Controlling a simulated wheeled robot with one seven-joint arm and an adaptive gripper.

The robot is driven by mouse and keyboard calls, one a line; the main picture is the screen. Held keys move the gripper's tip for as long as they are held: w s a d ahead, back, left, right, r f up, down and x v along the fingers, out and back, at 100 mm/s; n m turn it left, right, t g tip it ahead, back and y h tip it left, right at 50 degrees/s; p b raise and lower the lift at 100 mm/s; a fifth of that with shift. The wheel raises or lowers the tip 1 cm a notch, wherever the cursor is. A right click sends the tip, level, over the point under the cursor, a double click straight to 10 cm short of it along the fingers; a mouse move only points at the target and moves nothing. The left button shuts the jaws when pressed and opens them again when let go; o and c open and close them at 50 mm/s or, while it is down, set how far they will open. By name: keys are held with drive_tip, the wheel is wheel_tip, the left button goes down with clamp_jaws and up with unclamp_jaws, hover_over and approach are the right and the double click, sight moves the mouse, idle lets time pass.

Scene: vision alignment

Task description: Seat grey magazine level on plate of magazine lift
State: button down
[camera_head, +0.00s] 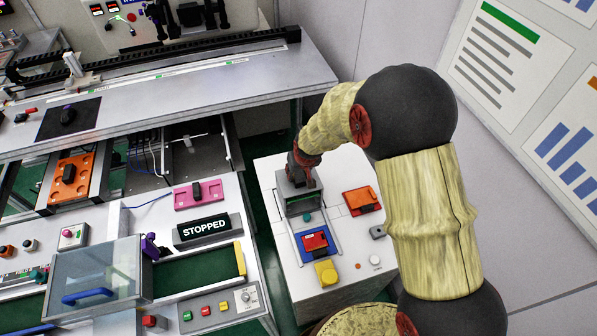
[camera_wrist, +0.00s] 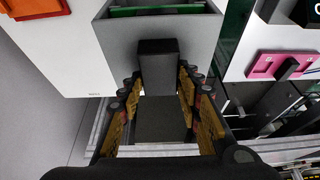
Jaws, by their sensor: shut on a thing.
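The grey magazine (camera_head: 298,193) is a box with green inside, at the back of the white cabinet's top in the head view. In the wrist view its grey wall (camera_wrist: 115,38) and a green strip (camera_wrist: 155,11) show at the top. My gripper (camera_head: 301,176) is at the magazine's far side in the head view. In the wrist view my gripper (camera_wrist: 160,85) is shut on the magazine's dark handle block (camera_wrist: 158,58). The magazine looks about level. The lift plate and the magazine's underside are hidden, so I cannot tell whether they touch.
The white cabinet (camera_head: 277,230) also carries an orange tray (camera_head: 361,200), a blue-framed red item (camera_head: 316,241), and a yellow block (camera_head: 326,272). A sign reading STOPPED (camera_head: 203,229) and a pink holder (camera_head: 198,195) stand left. A long workbench (camera_head: 260,75) is behind.

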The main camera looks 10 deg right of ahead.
drive_tip(key=shift+r, duration=0.1)
drive_tip(key=c, duration=1.7)
unclamp_jaws()
drive_tip(key=shift+f, duration=0.2)
drive_tip(key=o, duration=0.4)
drive_tip(key=shift+o, duration=0.2)
drive_tip(key=shift+r, duration=0.6)
drive_tip(key=s+d+r, duration=0.3)
drive_tip(key=s+r, duration=0.2)
drive_tip(key=r, duration=0.3)
drive_tip(key=s+d+r+m, duration=0.1)
drive_tip(key=s+d+r, duration=0.1)
drive_tip(key=s+r, duration=0.55)
drive_tip(key=s+d+r, duration=0.3)
drive_tip(key=s+r, duration=0.1)
drive_tip(key=r, duration=0.6)
drive_tip(key=s+d+r, duration=0.2)
drive_tip(key=s, duration=0.6)
drive_tip(key=s+d+r+m+t, duration=0.1)
drive_tip(key=s+d+r, duration=0.1)
drive_tip(key=s, duration=0.6)
drive_tip(key=shift+d+r+h+p, duration=0.3)
drive_tip(key=shift+r+h+p, duration=0.05)
drive_tip(key=shift+h+p, duration=0.1)
